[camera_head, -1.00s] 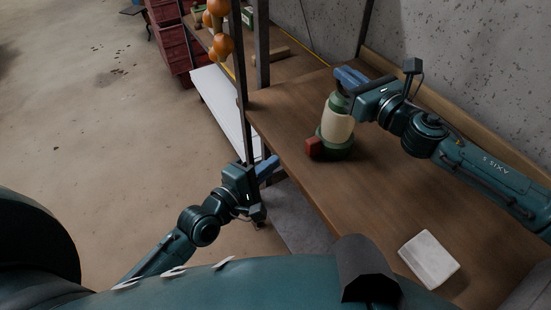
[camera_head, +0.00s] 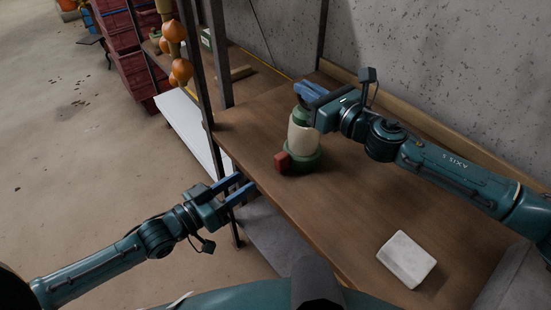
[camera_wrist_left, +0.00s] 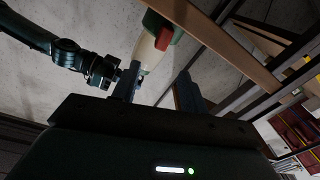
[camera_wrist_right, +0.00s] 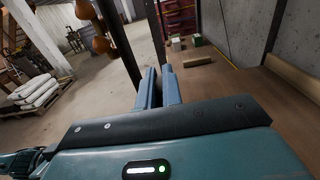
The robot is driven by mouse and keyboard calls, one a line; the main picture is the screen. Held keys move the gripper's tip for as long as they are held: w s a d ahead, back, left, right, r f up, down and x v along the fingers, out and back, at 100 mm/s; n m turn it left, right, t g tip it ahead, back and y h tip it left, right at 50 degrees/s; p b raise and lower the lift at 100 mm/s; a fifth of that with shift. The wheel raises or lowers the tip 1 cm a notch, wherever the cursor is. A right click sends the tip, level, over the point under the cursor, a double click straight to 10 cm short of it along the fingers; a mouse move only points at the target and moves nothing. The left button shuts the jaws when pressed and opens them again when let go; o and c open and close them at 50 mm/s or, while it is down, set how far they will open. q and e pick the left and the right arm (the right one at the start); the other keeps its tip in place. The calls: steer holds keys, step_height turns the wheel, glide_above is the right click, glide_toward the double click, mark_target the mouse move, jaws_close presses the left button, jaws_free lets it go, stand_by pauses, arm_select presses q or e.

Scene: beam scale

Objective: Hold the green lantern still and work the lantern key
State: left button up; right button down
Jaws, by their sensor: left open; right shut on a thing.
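The green lantern (camera_head: 303,136) stands upright on the wooden bench, with a green base and top and a cream middle. The red lantern key (camera_head: 282,162) sticks out low on its near left side. Both also show in the left wrist view, the lantern (camera_wrist_left: 148,52) and the key (camera_wrist_left: 165,38). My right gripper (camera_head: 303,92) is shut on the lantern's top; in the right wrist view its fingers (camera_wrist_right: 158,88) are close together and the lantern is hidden. My left gripper (camera_head: 243,188) is open and empty, beside the bench's left edge, apart from the key.
The wooden bench (camera_head: 340,205) has free room right of the lantern. A white block (camera_head: 407,259) lies near its front. A dark upright post (camera_head: 195,75) with orange round things (camera_head: 181,70) stands beyond the left edge. A concrete wall (camera_head: 425,65) closes the back.

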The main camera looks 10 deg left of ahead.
mark_target(277, 162)
arm_select(q)
steer(key=w+d+m, duration=0.1)
steer(key=w+d, duration=0.2)
steer(key=w, duration=0.1)
steer(key=w+d+m, duration=0.1)
steer(key=w+d, duration=0.3)
steer(key=shift+w+d+f+m+h, duration=0.15)
steer(key=shift+w+d+m+h, duration=0.05)
steer(key=shift+d+m+h, duration=0.1)
jaws_close()
steer(key=shift+s+m, duration=0.1)
steer(key=shift+m, duration=0.7)
jaws_free()
